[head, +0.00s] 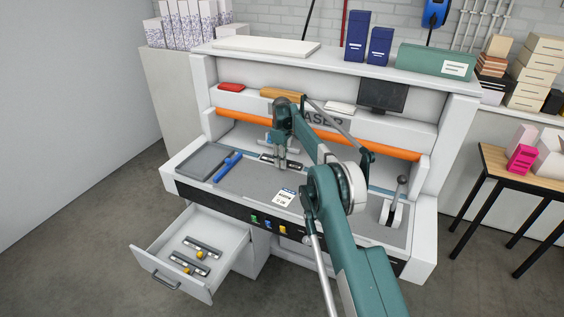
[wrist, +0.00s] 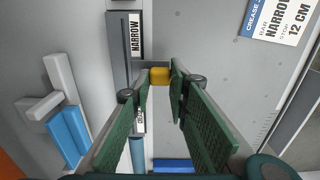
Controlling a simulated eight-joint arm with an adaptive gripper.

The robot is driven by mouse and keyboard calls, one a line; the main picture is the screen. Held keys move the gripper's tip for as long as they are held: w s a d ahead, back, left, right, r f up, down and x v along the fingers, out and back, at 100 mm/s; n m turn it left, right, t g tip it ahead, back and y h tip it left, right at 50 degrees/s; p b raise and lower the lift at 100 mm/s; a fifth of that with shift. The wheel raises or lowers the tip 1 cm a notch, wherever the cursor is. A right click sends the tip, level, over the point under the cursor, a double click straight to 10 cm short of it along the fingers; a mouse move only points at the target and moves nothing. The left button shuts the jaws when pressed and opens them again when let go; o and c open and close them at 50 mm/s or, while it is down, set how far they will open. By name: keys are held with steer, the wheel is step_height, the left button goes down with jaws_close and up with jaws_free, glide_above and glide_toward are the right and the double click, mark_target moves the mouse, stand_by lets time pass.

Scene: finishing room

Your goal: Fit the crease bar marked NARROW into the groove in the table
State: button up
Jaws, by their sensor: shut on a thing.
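My gripper (head: 280,164) is over the table (head: 245,182) of the machine. In the wrist view its green-padded fingers (wrist: 159,78) are shut on the yellow knob (wrist: 160,75) of a dark grey crease bar (wrist: 120,50). A white label on the bar reads NARROW (wrist: 135,36). In the head view the bar (head: 267,158) shows partly behind the fingers, low over or at the tabletop. The groove cannot be made out, and whether the bar is above it or in it cannot be told.
A card (head: 285,197) lies on the table; in the wrist view the card (wrist: 285,18) reads crease bar NARROW, stop 12 CM. A blue tool (head: 227,167) lies to the left. The open drawer (head: 158,262) holds two more knobbed bars (head: 203,247). A lever (head: 398,195) stands right.

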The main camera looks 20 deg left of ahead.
steer(key=shift+f+b, duration=0.4)
steer(key=shift+f, duration=0.15)
stand_by(0.8)
steer(key=o, duration=1)
steer(key=shift+r, duration=6.05)
steer(key=shift+d, duration=0.1)
